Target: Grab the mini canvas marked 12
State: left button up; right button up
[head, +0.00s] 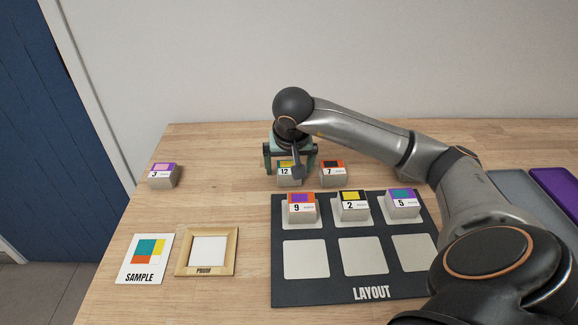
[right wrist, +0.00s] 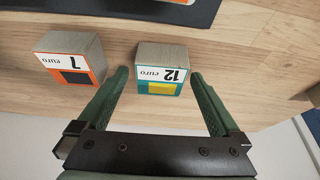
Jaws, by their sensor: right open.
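The mini canvas marked 12 (head: 287,172) is a small grey block with a teal and yellow picture. It stands on the wooden table behind the layout board. In the right wrist view, the 12 canvas (right wrist: 161,72) lies ahead of and between my right gripper's green fingers, with its number upside down. My right gripper (head: 291,165) is open, its fingers on either side of this canvas; no contact shows. In the right wrist view, the gripper (right wrist: 160,88) holds nothing. My left gripper is not in view.
An orange canvas marked 7 (head: 333,174) stands close to the right. Canvases 9 (head: 301,208), 2 (head: 353,206) and 5 (head: 403,205) fill the back row of the dark layout board (head: 372,293). Canvas 3 (head: 163,176), a sample card (head: 144,259) and a wooden frame (head: 180,262) are left.

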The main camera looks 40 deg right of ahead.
jog(key=shift+w+d+f, duration=0.1)
jog(key=shift+w+f, duration=0.05)
jog(key=shift+f, duration=0.2)
jog(key=shift+c, duration=0.2)
jog(key=c, duration=1.3)
jog(key=shift+r, duration=0.15)
